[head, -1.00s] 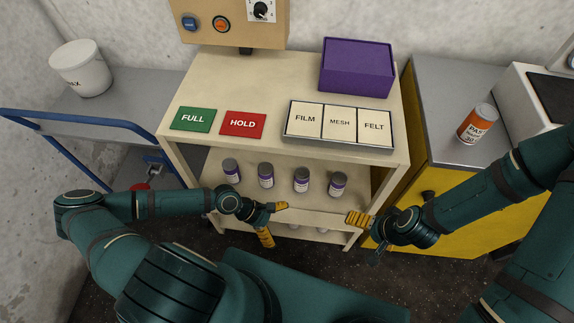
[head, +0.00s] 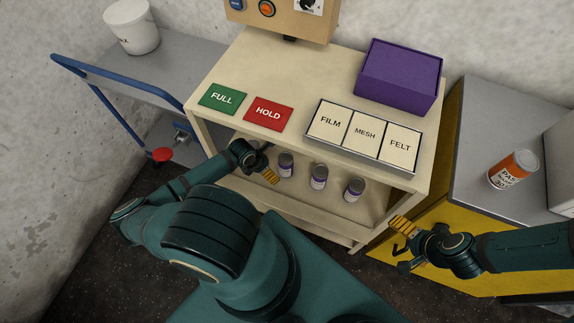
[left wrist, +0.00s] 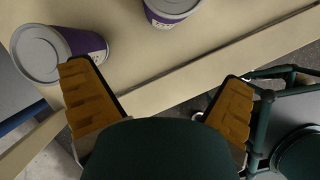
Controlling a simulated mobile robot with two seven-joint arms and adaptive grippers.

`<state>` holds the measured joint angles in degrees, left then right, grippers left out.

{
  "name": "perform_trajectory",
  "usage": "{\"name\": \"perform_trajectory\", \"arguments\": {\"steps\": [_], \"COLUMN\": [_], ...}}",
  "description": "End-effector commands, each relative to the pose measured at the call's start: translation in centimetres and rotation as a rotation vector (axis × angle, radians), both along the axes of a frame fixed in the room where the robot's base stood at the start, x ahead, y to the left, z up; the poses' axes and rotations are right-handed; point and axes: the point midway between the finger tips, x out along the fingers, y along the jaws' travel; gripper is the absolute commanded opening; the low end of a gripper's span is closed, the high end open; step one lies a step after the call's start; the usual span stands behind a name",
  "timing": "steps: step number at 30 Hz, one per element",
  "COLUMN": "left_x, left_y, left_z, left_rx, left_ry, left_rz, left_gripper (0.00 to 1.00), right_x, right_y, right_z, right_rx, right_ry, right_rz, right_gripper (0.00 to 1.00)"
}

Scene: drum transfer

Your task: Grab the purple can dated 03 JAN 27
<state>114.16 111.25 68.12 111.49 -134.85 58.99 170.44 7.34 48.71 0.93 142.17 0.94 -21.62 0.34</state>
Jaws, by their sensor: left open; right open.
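Purple cans with grey lids stand in a row on the cart's lower shelf. In the head view I see a left one (head: 286,165), a middle one (head: 319,177) and a right one (head: 354,190); my left arm may hide another. The dates are too small to read. My left gripper (head: 270,170) is open at the shelf's front left. In the left wrist view, the open left gripper (left wrist: 165,95) has one finger close beside a purple can (left wrist: 85,42); another can (left wrist: 168,10) shows at the top. My right gripper (head: 402,236) is open and empty, right of the cart.
The cart top (head: 262,68) holds a green FULL card (head: 222,98), a red HOLD card (head: 268,113), a FILM/MESH/FELT tray (head: 312,105) and a purple box (head: 400,75). The cart top overhangs the shelf. An orange can (head: 512,170) stands on the right cabinet.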

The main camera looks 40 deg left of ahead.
Motion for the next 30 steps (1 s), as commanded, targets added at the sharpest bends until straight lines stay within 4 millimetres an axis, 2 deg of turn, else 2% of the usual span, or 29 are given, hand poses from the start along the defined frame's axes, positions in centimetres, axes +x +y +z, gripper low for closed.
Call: {"name": "perform_trajectory", "arguments": {"steps": [1, 6, 16, 24, 30], "left_x": [1.2, 3.8, 6.1, 7.6, 8.0], "left_y": [-0.5, -1.2, -1.9, -2.3, -2.3], "left_z": [0.0, 0.0, 0.0, -3.9, -4.6], "left_rx": [-0.002, -0.003, -0.002, -0.001, 0.000], "left_ry": [-0.005, -0.002, -0.001, -0.001, -0.001], "left_rz": [-0.003, -0.003, -0.004, -0.003, -0.002], "left_gripper": [1.00, 1.00, 1.00, 1.00, 1.00], "right_x": [0.0, 0.0, -0.1, -0.5, -0.6], "right_y": [0.0, 0.0, 0.0, 0.1, 0.1], "right_z": [-0.1, -0.3, -0.5, -1.9, -2.0], "right_rx": [0.000, -0.001, 0.000, 0.002, 0.002], "right_ry": [0.000, 0.000, 0.002, 0.011, 0.014], "right_rz": [0.000, 0.000, 0.002, 0.009, 0.011], "right_gripper": [1.00, 1.00, 1.00, 1.00, 1.00]}}
